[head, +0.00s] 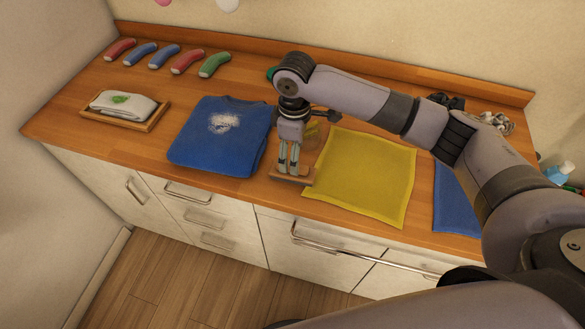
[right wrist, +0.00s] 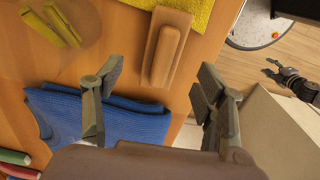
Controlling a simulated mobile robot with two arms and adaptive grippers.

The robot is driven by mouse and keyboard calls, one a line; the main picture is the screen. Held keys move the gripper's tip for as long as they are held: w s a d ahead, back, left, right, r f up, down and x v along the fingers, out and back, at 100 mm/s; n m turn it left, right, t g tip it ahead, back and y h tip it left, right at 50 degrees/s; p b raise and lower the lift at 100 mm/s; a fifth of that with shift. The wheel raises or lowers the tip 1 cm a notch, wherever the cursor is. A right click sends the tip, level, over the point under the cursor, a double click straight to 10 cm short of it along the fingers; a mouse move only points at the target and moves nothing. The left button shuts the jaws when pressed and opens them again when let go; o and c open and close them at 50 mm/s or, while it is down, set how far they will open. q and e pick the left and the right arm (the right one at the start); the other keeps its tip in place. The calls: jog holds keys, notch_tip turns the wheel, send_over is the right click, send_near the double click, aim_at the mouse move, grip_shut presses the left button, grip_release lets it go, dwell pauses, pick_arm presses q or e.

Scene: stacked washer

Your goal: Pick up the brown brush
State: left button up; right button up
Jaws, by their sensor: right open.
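The brown brush (head: 304,182) lies on the wooden counter near its front edge, between the blue shirt and the yellow cloth. In the right wrist view the brush (right wrist: 166,48) is a flat brown block with a raised grip, ahead of the fingertips. My right gripper (head: 289,169) points down over the brush and hides part of it in the head view. Its fingers are wide apart and empty in the right wrist view (right wrist: 158,82). My left gripper (right wrist: 280,70) seems to show small and dark at that view's right edge, away from the brush.
The folded blue shirt (head: 220,138) lies left of the brush, and the yellow cloth (head: 366,175) lies right of it. A clear bowl with yellow pieces (head: 313,133) stands just behind. Several rolled socks (head: 166,56) and a wooden tray (head: 151,124) are further left.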

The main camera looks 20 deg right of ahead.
aim_at(307, 176)
jog(key=shift+s+f, duration=0.1)
jog(key=shift+f, duration=0.05)
jog(key=shift+s+f, duration=0.1)
jog(key=shift+f, duration=0.2)
jog(key=f+p, duration=0.1)
jog(key=f, duration=0.2)
jog(key=shift+a+f+p, duration=0.2)
jog(key=shift+f+p, duration=0.15)
jog(key=shift+p, duration=0.05)
jog(key=shift+f, duration=0.4)
pick_arm(q)
jog(key=shift+s+r, duration=0.65)
jog(key=shift+r, duration=0.3)
jog(key=shift+w, duration=0.1)
pick_arm(e)
jog(key=c, duration=0.6)
pick_arm(q)
jog(key=shift+w, duration=0.4)
pick_arm(e)
jog(key=c, duration=0.7)
jog(key=shift+r, duration=0.1)
